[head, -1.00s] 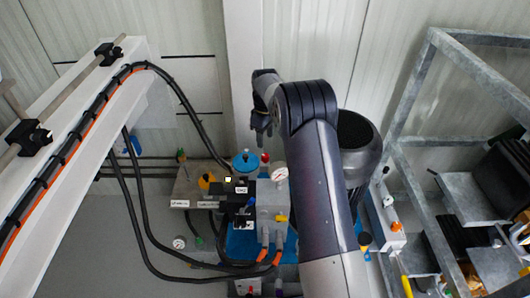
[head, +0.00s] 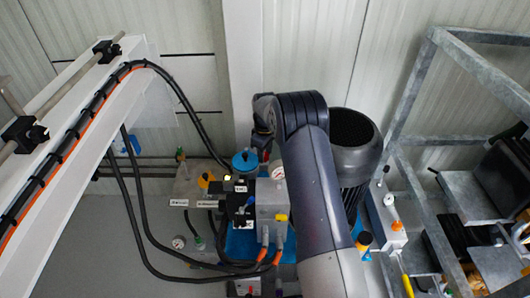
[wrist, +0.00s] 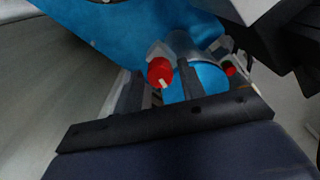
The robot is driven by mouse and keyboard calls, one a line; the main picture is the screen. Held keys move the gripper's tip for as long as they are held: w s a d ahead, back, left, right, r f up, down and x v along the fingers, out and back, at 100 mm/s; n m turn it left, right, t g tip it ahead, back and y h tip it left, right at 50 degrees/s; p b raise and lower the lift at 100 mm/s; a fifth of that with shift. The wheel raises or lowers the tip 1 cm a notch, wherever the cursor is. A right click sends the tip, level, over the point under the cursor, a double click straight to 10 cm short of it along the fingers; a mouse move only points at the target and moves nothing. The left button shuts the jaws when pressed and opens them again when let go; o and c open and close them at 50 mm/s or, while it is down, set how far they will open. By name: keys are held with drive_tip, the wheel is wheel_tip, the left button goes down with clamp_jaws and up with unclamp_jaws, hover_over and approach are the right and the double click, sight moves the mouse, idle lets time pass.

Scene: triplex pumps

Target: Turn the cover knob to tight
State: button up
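A round blue knob-like cap (head: 245,161) stands on top of the pump unit in the head view, near the end of my arm. A red round knob with a white mark (wrist: 160,72) shows near the middle of the wrist view, beside blue housing. I cannot tell for sure which of these is the cover knob. My gripper (head: 263,142) points down just above and right of the blue cap, partly hidden by my arm. Its fingers are too dark and small to read, and I see no clear contact.
A grey block with a gauge (head: 278,173), black valves and thick hoses (head: 150,255) crowd the pump. A dark ribbed motor (head: 352,150) stands right of my arm. A grey metal rack (head: 412,190) is at the right. A white beam (head: 80,120) is at the left.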

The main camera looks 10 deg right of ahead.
drive_tip(key=c, duration=0.7)
drive_tip(key=shift+m, duration=0.4)
drive_tip(key=m, duration=0.6)
drive_tip(key=shift+p, duration=0.3)
drive_tip(key=m, duration=0.7)
drive_tip(key=o, duration=1)
